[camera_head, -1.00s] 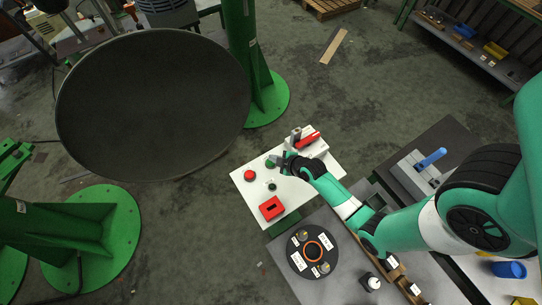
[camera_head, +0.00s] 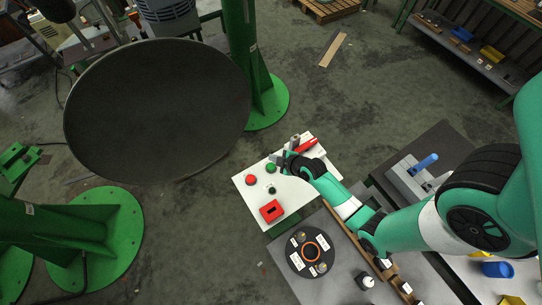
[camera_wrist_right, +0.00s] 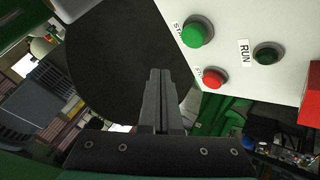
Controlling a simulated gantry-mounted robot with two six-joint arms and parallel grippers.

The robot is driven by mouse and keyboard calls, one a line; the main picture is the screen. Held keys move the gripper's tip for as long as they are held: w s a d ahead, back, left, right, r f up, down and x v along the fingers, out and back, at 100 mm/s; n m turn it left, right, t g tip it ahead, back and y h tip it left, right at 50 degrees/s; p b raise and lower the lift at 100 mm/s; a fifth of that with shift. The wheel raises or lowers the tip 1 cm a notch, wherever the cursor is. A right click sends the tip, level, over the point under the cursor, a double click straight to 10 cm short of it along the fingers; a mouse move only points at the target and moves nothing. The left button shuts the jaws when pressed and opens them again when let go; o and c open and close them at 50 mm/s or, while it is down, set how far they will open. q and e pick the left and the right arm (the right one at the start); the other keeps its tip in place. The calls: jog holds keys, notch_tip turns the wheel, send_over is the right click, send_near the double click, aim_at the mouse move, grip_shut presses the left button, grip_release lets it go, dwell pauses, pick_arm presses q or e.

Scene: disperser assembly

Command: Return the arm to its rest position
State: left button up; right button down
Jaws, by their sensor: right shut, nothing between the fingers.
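My right gripper (camera_head: 279,162) is at the far edge of a white control panel (camera_head: 291,190), just beside its green button. In the right wrist view the two fingers (camera_wrist_right: 160,80) are together with nothing between them. The panel's green button (camera_wrist_right: 198,32), red button (camera_wrist_right: 213,77) and dark green run button (camera_wrist_right: 268,53) lie to the right of the fingers there. The fingers look apart from the buttons. My right arm (camera_head: 335,190) reaches in from the right over the panel. My left gripper does not show.
A large dark round disc (camera_head: 157,112) stands left of the panel. A red block (camera_head: 271,211) and a red-handled switch (camera_head: 305,146) are on the panel. A black round plate (camera_head: 310,252) lies on the grey table in front. A green column (camera_head: 241,60) stands behind.

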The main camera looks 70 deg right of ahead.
dwell(0.8)
jog(key=w+a+r+n+t+p, duration=0.1)
jog(key=w+a+r+n+t, duration=0.15)
jog(key=w+r, duration=0.95)
jog(key=w+a+r+n+t+p, duration=0.15)
jog(key=w+a+r+t, duration=0.25)
jog(key=w+r, duration=0.75)
jog(key=a+r+t+y, duration=0.2)
jog(key=a+r+t, duration=0.15)
jog(key=r, duration=1.35)
jog(key=s+a+r+t+y+p, duration=0.1)
jog(key=s+a+r+t, duration=0.15)
jog(key=r, duration=0.65)
jog(key=s+a+r+t+y+p, duration=0.1)
jog(key=a+r, duration=0.3)
jog(key=r, duration=0.6)
jog(key=s+a+r+t+y, duration=0.15)
jog(key=a+r, duration=0.25)
jog(key=r, duration=0.5)
jog(key=s+r+m+t, duration=0.4)
jog(key=s+r+m, duration=0.3)
jog(key=s+r, duration=0.3)
jog(key=shift+s+a+r, duration=0.35)
jog(key=shift+s+a, duration=0.05)
jog(key=shift+s, duration=0.55)
